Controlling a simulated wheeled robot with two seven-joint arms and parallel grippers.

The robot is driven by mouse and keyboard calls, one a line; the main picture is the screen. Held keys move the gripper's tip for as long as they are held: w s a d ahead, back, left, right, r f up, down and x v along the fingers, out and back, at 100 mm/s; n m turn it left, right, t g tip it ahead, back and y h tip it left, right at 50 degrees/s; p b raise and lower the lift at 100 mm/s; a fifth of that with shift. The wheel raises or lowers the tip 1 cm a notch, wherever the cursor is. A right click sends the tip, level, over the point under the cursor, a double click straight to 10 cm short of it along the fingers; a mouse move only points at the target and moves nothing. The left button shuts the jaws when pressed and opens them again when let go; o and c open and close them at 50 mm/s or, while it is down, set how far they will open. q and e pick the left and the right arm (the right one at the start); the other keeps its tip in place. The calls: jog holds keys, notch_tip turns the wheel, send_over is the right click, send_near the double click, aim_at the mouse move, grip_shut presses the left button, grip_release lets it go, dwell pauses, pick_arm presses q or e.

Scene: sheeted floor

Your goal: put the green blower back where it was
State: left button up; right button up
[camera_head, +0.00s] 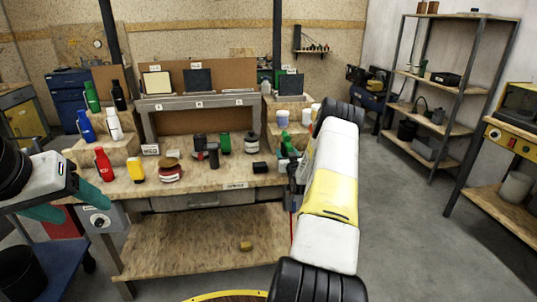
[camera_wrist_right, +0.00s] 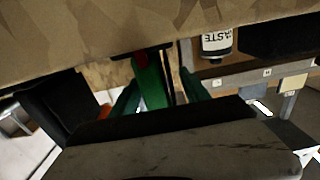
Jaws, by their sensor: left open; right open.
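The green blower (camera_head: 287,146) is at the right end of the workbench top, partly hidden by my right arm. In the right wrist view a green upright part (camera_wrist_right: 151,84), which looks like the blower, shows between the two teal fingers of my right gripper (camera_wrist_right: 160,92). These fingers are open, one on each side of it; I cannot tell whether either touches it. My left gripper (camera_head: 66,204) is open and empty at the left, in front of the bench's left end.
The workbench (camera_head: 210,190) carries a red bottle (camera_head: 103,164), a yellow bottle (camera_head: 135,168), a labelled can (camera_head: 251,143) and dark tools. Wooden steps with bottles stand at its left. A blue cart (camera_head: 62,255) is at lower left. Floor at right is clear.

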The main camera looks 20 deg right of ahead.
jog(key=v, duration=1.2)
jog(key=w+a+r+n+g+y, duration=0.25)
jog(key=a+r, duration=0.45)
jog(key=r, duration=0.4)
jog(key=s+a+r+g, duration=0.3)
jog(key=s+a+r, duration=0.2)
jog(key=a+r, duration=0.35)
jog(key=s+a+r+g+y, duration=0.1)
jog(key=s+a, duration=0.4)
jog(key=s, duration=0.5)
jog(key=s+a+r+g+y, duration=0.1)
jog(key=s+a+r+g, duration=0.2)
jog(key=s, duration=0.8)
jog(key=s+a+r+g+y, duration=0.1)
jog(key=s+a+r+g, duration=0.1)
jog(key=s+a, duration=0.5)
jog(key=s, duration=0.3)
jog(key=shift+a+r+n+y, duration=0.25)
jog(key=shift+n+y, duration=0.1)
jog(key=shift+s, duration=0.1)
